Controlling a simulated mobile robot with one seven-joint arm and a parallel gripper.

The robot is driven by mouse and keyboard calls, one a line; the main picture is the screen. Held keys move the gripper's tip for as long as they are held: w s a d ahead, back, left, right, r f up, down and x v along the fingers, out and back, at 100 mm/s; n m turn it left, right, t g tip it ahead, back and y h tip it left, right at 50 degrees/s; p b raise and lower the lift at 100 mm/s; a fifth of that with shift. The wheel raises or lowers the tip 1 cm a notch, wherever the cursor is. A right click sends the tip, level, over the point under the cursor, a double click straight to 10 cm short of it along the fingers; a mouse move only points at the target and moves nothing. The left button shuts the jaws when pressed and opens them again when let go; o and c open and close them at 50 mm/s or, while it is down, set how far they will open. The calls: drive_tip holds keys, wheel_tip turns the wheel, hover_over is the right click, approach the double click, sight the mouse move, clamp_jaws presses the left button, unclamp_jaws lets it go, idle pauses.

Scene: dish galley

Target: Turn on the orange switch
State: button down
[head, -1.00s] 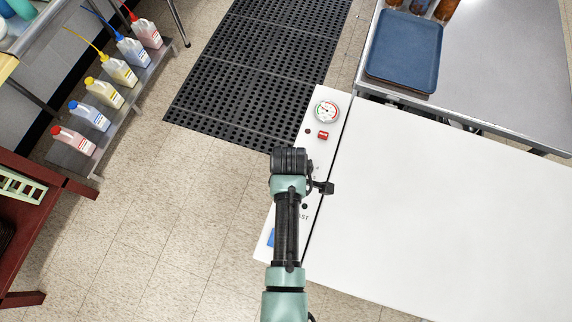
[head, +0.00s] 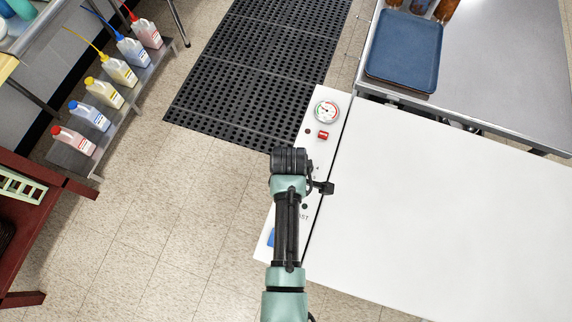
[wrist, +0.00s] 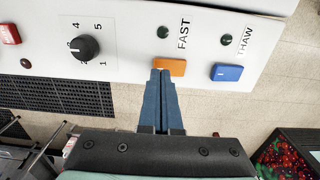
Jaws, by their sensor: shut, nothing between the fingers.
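The orange switch (wrist: 170,67) is a small rocker on the white control panel (wrist: 120,40), under a dark round lamp and beside the label FAST, in the wrist view. My gripper (wrist: 161,75) is shut and empty. Its blue fingertips overlap the switch's lower left part in the wrist view; I cannot tell whether they touch it. In the head view my arm covers the orange switch, and the fingers are hidden below the wrist.
A blue switch (wrist: 227,72) marked THAW is to the right. A black dial (wrist: 84,47) and a red switch (wrist: 10,34) are to the left. In the head view, a gauge (head: 326,111) sits at the panel's far end, and a blue tray (head: 404,52) lies on the metal table.

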drive_tip(key=shift+f+b, duration=0.7)
drive_tip(key=shift+f, duration=0.25)
idle(0.6)
wheel_tip(320, 180, up, 7)
drive_tip(key=p, duration=0.7)
idle(0.6)
